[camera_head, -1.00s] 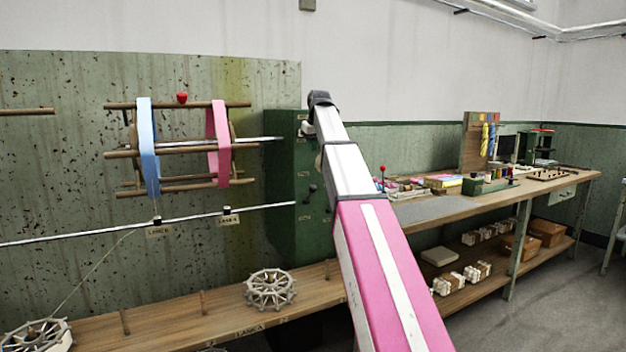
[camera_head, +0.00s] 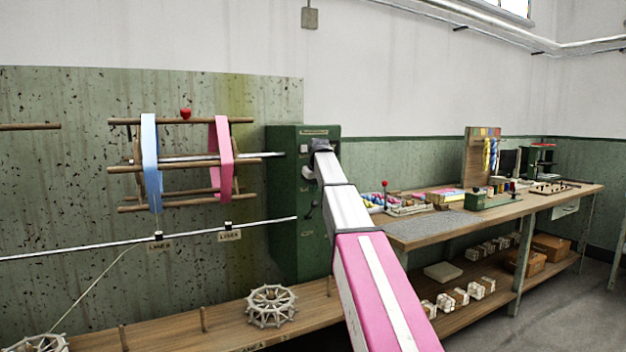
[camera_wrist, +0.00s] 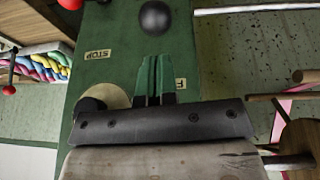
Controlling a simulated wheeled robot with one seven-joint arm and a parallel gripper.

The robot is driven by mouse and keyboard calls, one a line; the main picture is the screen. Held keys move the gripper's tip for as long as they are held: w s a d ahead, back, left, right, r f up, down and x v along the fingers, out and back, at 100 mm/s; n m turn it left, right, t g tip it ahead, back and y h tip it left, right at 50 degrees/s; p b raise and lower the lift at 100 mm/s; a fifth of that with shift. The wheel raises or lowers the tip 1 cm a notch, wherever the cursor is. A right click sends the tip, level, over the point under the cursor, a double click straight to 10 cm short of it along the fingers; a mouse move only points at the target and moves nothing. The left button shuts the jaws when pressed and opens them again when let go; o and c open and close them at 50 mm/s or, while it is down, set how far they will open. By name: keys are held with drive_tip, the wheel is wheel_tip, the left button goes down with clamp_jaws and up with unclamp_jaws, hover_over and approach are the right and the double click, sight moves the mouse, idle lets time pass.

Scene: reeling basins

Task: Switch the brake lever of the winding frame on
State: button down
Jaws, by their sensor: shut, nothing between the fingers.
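The winding frame's green housing (camera_head: 290,215) stands at the wall, left of my arm. A lever with a black ball (camera_head: 311,204) shows on its front, and a black ball also shows at the top of the wrist view (camera_wrist: 155,17), near a STOP label (camera_wrist: 97,54). I cannot tell which lever is the brake. A red ball (camera_wrist: 70,4) is at the top left edge there. My gripper (camera_wrist: 155,65) is shut and empty in front of the housing, apart from the black ball in the picture. In the head view its dark wrist end (camera_head: 321,146) hides its fingertips.
A pale round knob (camera_wrist: 100,97) sits beside my fingers, partly hidden. The wooden reel with blue and pink skeins (camera_head: 219,160) is left of the housing. A bench (camera_head: 430,235) with coloured goods extends right; a wooden shelf (camera_head: 180,335) runs below.

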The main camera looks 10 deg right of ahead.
sight(315, 201)
drive_tip(key=shift+s+d+f, duration=0.1)
drive_tip(key=shift+s+f, duration=0.1)
drive_tip(key=shift+f, duration=0.3)
drive_tip(key=shift+s+d+f, duration=0.1)
drive_tip(key=shift+s+f, duration=0.1)
drive_tip(key=shift+f, duration=0.25)
drive_tip(key=shift+s, duration=0.15)
drive_tip(key=shift+s+f, duration=0.2)
drive_tip(key=shift+s, duration=0.05)
drive_tip(key=shift+s+d+f+t, duration=0.2)
drive_tip(key=shift+s+t, duration=0.1)
drive_tip(key=shift+t, duration=0.2)
drive_tip(key=s+d+f+t+y, duration=0.1)
drive_tip(key=s+f+t+y, duration=0.1)
drive_tip(key=s+f+t, duration=0.3)
drive_tip(key=shift+d+f, duration=0.3)
drive_tip(key=shift+f, duration=1.05)
